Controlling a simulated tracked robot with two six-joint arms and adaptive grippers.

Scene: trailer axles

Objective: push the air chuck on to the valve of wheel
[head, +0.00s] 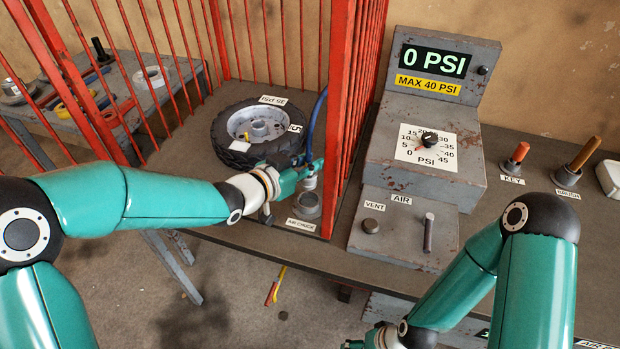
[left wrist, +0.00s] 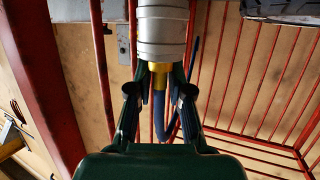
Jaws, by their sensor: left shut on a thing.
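The wheel (head: 222,133), a black tyre on a grey rim, lies flat inside the red cage on the bench. In the left wrist view the chuck (left wrist: 163,30) is a pale grey cylinder with a yellow fitting and blue hose, between my fingers (left wrist: 158,88). My right gripper (head: 354,344) is barely in view at the bottom edge.
Red cage bars (head: 343,110) stand close right of my left gripper. The blue hose (head: 316,120) rises beside them. A grey control box (head: 425,150) reads 0 PSI, with a dial, vent button and air lever (head: 428,232).

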